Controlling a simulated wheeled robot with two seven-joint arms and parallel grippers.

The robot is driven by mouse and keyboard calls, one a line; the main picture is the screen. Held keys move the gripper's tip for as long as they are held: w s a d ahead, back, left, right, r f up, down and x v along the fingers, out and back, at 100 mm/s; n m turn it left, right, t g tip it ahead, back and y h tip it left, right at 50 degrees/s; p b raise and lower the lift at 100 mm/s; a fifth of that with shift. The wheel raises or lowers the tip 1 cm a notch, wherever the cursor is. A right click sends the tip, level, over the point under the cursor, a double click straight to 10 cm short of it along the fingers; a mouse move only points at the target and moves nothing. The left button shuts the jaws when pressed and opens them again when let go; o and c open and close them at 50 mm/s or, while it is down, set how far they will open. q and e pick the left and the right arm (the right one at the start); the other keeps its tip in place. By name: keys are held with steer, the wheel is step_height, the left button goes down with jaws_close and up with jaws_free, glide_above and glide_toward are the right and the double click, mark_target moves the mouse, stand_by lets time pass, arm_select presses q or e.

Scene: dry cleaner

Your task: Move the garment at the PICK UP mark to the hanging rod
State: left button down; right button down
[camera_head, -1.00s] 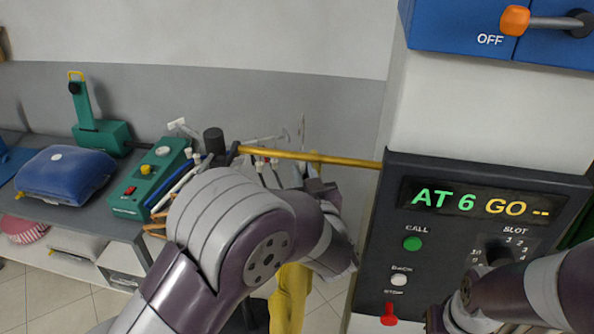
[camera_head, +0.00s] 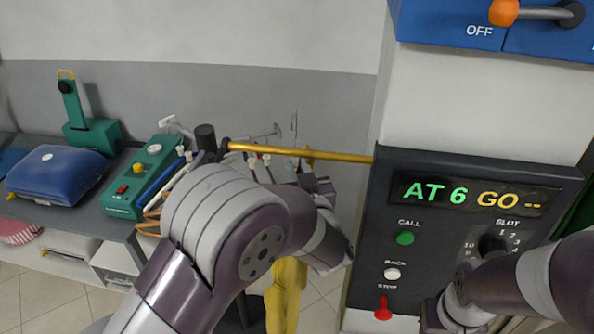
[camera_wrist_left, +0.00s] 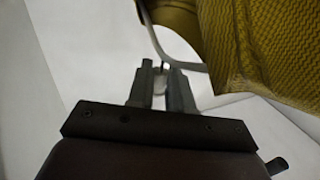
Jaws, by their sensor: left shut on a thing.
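A yellow garment (camera_head: 287,290) hangs below my left arm in the head view. My arm hides much of it. In the left wrist view the garment (camera_wrist_left: 260,45) fills the upper right, beside a pale curved hanger edge (camera_wrist_left: 158,38). My left gripper (camera_wrist_left: 160,78) is shut on the hanger's thin upper part. The gripper (camera_head: 318,185) shows partly in the head view, just below the brass rod (camera_head: 300,152). Whether the hanger's hook touches the rod cannot be seen.
A dark control panel (camera_head: 475,180) reading "AT 6 GO --" stands right of the rod. A blue box (camera_head: 440,20) with an orange-tipped lever is above it. A bench at left holds a blue cushion (camera_head: 55,175) and green devices (camera_head: 145,178).

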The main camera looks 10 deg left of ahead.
arm_select(q)
steer(key=shift+s+r+p, duration=0.1)
steer(key=shift+s+p, duration=0.2)
steer(key=shift+s, duration=2.95)
steer(key=shift+w+f+b, duration=0.1)
steer(key=shift+f+b, duration=1.25)
steer(key=shift+f, duration=0.45)
steer(key=c, duration=0.9)
jaws_free()
steer(key=shift+c, duration=0.2)
